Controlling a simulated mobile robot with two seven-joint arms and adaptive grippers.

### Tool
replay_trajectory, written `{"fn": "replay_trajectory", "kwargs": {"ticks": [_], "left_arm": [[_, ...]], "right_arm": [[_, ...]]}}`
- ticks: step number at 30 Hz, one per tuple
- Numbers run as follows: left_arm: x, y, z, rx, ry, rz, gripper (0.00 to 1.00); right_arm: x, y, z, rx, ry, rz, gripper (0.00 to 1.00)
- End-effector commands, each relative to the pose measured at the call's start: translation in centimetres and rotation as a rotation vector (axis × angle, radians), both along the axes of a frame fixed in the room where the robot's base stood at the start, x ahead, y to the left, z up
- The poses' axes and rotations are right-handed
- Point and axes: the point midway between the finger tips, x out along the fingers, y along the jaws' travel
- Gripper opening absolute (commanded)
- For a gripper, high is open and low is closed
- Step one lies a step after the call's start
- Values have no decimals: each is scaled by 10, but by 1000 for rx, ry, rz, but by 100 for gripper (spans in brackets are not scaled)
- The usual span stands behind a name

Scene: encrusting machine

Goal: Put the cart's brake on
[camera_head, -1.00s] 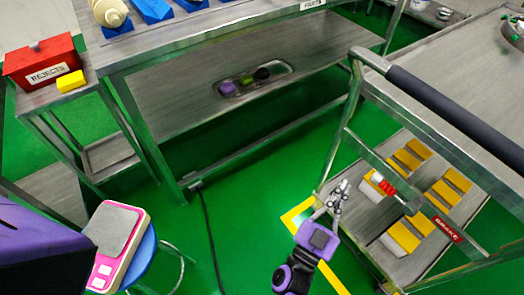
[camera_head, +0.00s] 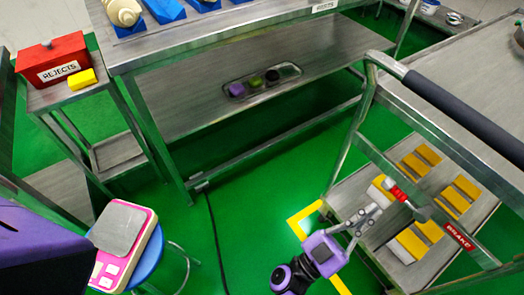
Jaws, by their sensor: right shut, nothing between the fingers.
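The cart (camera_head: 372,150) stands at the right, with a dark push handle and a lower shelf. A sign reading BRAKE (camera_head: 459,236) is on its lower crossbar. Left of the sign, a small lever with a red grip (camera_head: 398,193) sits on the same bar. My right gripper (camera_head: 372,212) is shut and empty, its fingertips just left of and a little below the red grip. I cannot tell whether they touch the lever. My left gripper is out of view.
Yellow-topped blocks (camera_head: 467,187) lie on the cart's lower shelf (camera_head: 350,192). A steel table (camera_head: 150,85) stands at the back, beside a red REJECTS box (camera_head: 52,62). A pink scale (camera_head: 122,235) sits on a blue stool at lower left. Green floor between is open.

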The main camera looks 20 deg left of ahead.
Motion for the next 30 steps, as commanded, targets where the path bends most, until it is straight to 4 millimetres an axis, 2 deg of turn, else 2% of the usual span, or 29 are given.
{"fn": "replay_trajectory", "kwargs": {"ticks": [12, 15, 18, 24, 30], "left_arm": [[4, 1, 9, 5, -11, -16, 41], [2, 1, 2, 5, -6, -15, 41], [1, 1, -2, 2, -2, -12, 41], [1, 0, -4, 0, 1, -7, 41], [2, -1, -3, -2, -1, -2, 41]], "right_arm": [[62, -42, 47, -1, -5, 1, 0], [65, -43, 24, -1, 3, 2, 0], [66, -44, 13, -1, 2, 2, 0], [68, -45, 4, 1, 1, 1, 0], [67, -45, 4, 1, 0, 1, 0]]}}
